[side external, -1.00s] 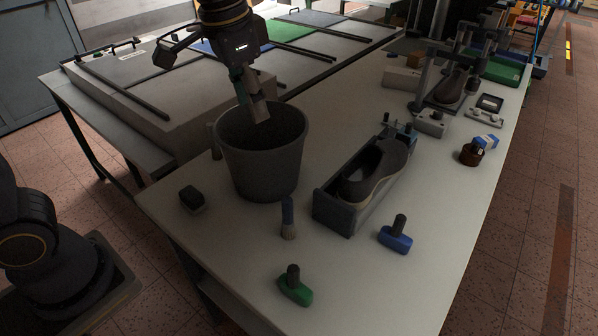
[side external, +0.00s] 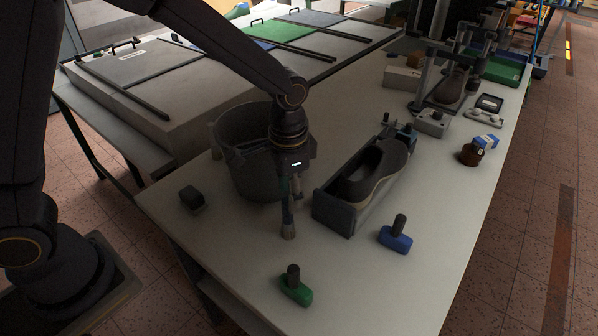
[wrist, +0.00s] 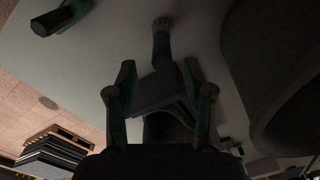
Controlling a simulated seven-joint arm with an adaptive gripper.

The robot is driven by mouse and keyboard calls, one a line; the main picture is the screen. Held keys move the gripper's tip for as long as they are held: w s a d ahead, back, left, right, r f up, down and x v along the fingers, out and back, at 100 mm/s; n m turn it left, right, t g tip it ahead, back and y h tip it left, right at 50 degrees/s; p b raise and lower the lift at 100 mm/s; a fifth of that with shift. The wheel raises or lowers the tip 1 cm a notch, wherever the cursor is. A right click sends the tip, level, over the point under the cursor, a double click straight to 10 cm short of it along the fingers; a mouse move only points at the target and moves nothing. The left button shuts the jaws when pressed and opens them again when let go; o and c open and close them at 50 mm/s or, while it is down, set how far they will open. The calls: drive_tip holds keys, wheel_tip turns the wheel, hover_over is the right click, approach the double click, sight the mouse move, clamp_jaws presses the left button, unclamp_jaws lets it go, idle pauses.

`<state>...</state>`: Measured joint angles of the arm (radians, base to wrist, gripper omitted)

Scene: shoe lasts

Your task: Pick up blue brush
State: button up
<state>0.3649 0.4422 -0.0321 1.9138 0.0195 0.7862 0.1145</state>
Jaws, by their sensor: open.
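The blue brush (side external: 289,222) has a blue handle and pale bristles and lies on the white table in front of the grey bucket, bristles toward the side camera. My gripper (side external: 291,195) points down over its handle end and partly hides it. In the wrist view the bristle end of the brush (wrist: 161,38) shows beyond and between the fingertips; the handle runs back toward my gripper (wrist: 158,72). The fingers are apart, one on each side of the brush. Whether they touch it cannot be told.
The grey bucket (side external: 240,165) stands close behind my gripper. A dark tray (side external: 335,212) with a shoe last (side external: 375,175) is just right. A green-based tool (side external: 296,287), a blue-based tool (side external: 396,238) and a small black block (side external: 192,198) lie around.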

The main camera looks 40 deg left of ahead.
sight(288, 219)
drive_tip(key=f, duration=0.5)
drive_tip(key=shift+a+f, duration=0.1)
drive_tip(key=shift+a, duration=0.1)
drive_tip(key=shift+c, duration=0.2)
clamp_jaws()
